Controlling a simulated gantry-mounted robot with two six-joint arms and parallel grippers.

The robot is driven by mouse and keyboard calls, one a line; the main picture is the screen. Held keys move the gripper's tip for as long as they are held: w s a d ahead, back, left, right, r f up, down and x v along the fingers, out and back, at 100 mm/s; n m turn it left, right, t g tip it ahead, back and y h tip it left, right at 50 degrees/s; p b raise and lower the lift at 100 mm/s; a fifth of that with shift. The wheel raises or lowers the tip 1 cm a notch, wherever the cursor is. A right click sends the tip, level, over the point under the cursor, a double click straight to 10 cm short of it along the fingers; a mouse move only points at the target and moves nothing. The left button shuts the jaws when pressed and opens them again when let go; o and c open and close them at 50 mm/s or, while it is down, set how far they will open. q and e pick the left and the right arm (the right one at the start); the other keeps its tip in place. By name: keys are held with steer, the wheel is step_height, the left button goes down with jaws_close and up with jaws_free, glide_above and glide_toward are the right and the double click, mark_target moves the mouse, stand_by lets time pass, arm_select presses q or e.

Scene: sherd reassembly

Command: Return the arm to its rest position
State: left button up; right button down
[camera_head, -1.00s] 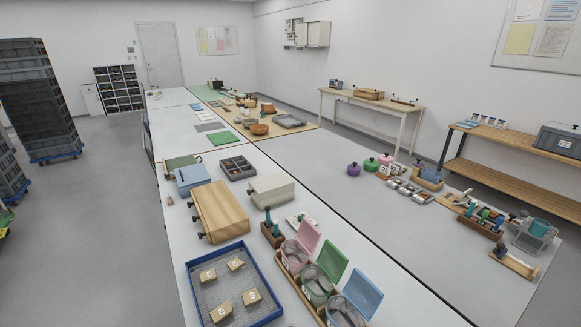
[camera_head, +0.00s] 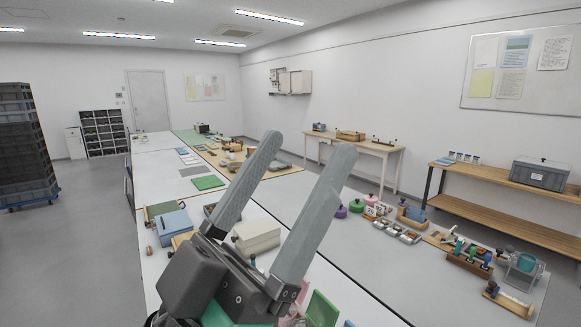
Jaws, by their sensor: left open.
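My left gripper (camera_head: 302,150) is raised high in the head view, in front of the table scene. Its two grey fingers point up and are spread apart, with nothing between them. The dark wrist sits at the bottom middle. The gripper and wrist hide much of the near table, including most of the wooden box and the blue-rimmed tray. My right gripper is not in the view.
The long white table (camera_head: 330,305) runs away from me. A blue box (camera_head: 174,226), a cream box (camera_head: 257,236) and a green mat (camera_head: 208,183) lie on it. A grey toolbox (camera_head: 540,173) stands on the right bench.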

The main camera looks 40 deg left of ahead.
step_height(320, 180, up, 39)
steer(key=p, duration=3.9)
